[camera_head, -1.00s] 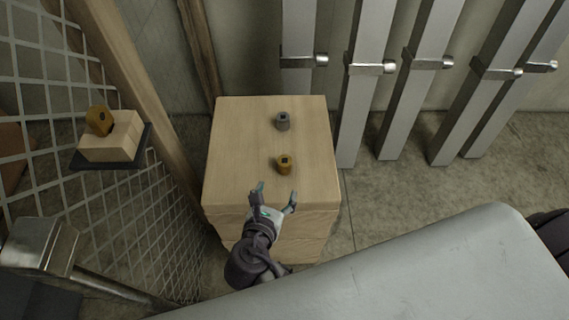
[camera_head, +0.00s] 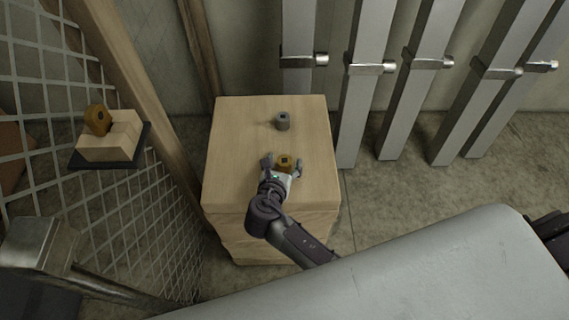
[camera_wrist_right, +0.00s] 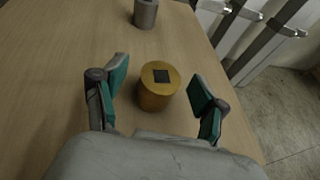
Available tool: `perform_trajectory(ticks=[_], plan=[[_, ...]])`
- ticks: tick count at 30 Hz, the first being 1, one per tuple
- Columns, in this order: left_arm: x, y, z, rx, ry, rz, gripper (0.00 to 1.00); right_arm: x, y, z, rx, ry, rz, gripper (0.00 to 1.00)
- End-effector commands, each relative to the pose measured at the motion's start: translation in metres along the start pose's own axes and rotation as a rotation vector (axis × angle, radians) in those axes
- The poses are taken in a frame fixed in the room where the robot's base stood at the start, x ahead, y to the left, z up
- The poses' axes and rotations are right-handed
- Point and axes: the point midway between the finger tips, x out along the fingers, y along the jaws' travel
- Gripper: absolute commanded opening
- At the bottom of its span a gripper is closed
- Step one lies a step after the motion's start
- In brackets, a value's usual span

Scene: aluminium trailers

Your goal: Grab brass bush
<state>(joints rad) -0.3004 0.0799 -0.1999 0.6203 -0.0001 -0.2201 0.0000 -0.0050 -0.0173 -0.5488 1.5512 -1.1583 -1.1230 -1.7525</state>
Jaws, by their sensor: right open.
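The brass bush (camera_head: 285,162) stands upright on the wooden block (camera_head: 235,150). It is a short gold cylinder with a dark square on top. My right gripper (camera_head: 282,164) is open around it, one finger on each side. In the right wrist view the brass bush (camera_wrist_right: 157,86) stands between the open teal-padded fingers of my right gripper (camera_wrist_right: 160,98), with a gap on both sides. The gripper hides the near side of the bush in the head view. My left gripper is not in view.
A grey bush (camera_head: 282,121) stands behind the brass one on the same block, also in the wrist view (camera_wrist_right: 145,13). A wire mesh (camera_head: 45,70) with a small shelf (camera_head: 140,150) is at left. Metal posts (camera_head: 370,75) stand behind right.

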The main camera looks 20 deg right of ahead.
Motion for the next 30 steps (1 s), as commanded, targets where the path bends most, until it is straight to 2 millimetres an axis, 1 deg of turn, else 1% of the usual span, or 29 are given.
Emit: perform_trajectory(ticks=[1,3,10,20,21,23,30], plan=[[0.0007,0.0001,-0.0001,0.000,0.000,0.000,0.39,0.0058,-0.0001,0.0000,-0.001,0.000,-0.001,0.71],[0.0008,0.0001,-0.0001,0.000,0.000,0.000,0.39,0.0097,-0.0003,-0.0001,0.000,0.001,-0.001,0.71],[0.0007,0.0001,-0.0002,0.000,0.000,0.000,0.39,0.0107,-0.0004,-0.0004,0.000,0.001,0.000,0.71],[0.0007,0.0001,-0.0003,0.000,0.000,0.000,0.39,0.0104,-0.0003,-0.0003,0.000,0.001,0.000,0.16],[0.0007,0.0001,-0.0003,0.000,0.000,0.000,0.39,0.0103,-0.0003,-0.0004,0.000,0.001,0.000,0.10],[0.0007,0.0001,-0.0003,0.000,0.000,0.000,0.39,0.0103,-0.0003,-0.0004,0.000,0.001,0.000,0.00],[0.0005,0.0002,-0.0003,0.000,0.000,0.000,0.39,0.0101,0.0000,0.0008,0.001,-0.001,0.000,0.00]])
